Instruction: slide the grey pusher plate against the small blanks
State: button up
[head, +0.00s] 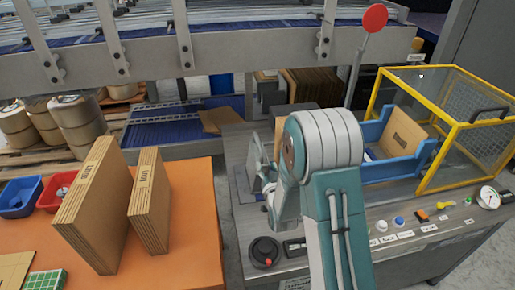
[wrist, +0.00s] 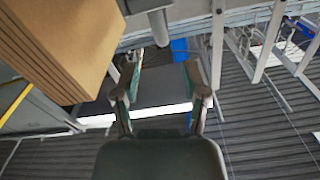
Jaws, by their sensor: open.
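A row of upright brown blanks (head: 312,84) stands at the back of the machine table, behind my arm. A grey upright plate-like part (head: 268,96), which looks like the pusher plate, stands at their left; I cannot tell whether it touches them. My gripper (wrist: 166,82) is open in the wrist view, with nothing seen held between its fingers. A brown stack (wrist: 62,45) fills the upper left there, beside the fingers. A grey rod with a rounded end (wrist: 160,28) shows just beyond the fingertips. In the head view, my arm hides much of the gripper.
Two brown cardboard stacks (head: 92,206) stand on the orange table (head: 190,235) at left, near red and blue bins (head: 20,197). A blue tray (head: 402,166) and yellow-framed guard (head: 447,130) are at right. A grey beam (head: 225,50) crosses overhead.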

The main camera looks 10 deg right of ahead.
aim_at(261, 155)
jog(key=w, duration=0.8)
jog(key=shift+w+a, duration=0.3)
jog(key=shift+w, duration=0.05)
jog(key=shift+w+d, duration=0.15)
jog(key=shift+w, duration=0.55)
grip_shut()
